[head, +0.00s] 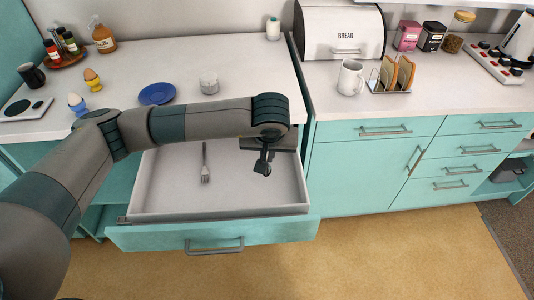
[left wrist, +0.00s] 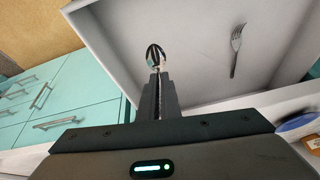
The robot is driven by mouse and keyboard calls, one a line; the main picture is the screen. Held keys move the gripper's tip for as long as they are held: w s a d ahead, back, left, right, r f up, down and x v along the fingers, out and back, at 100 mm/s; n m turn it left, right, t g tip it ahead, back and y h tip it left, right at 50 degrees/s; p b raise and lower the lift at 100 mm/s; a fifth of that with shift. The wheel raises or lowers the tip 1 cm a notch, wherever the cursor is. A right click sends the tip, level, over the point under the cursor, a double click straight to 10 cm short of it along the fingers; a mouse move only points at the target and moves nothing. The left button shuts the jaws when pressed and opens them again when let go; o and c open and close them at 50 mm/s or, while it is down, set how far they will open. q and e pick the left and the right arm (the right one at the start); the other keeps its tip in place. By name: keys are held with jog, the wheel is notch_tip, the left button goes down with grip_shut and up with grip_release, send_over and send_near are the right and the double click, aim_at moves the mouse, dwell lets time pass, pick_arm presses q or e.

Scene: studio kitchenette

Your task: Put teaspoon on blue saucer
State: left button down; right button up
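The blue saucer (head: 157,94) lies empty on the left worktop, behind my left arm; part of it shows at the right edge of the left wrist view (left wrist: 296,123). My left gripper (head: 263,164) is over the right part of the open drawer, pointing down. In the left wrist view its fingers (left wrist: 158,88) are together on the teaspoon (left wrist: 155,55), whose shiny bowl sticks out past the fingertips; the fingers hide its handle. In the head view the teaspoon is hard to make out. My right gripper is not in view.
The open drawer (head: 170,213) holds a fork (head: 205,163). Egg cups (head: 93,80), a glass bowl (head: 209,83) and a dark mug (head: 31,76) stand on the left worktop. A white mug (head: 351,77) and toast rack (head: 392,76) stand on the right worktop.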

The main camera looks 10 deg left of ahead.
pick_arm(q)
jog(key=s+a+r+m, duration=0.1)
jog(key=s+a+r, duration=0.3)
jog(key=a+r, duration=0.5)
jog(key=shift+s+a+r+m+h, duration=0.15)
jog(key=shift+a+r+m+h, duration=0.15)
jog(key=shift+r, duration=0.15)
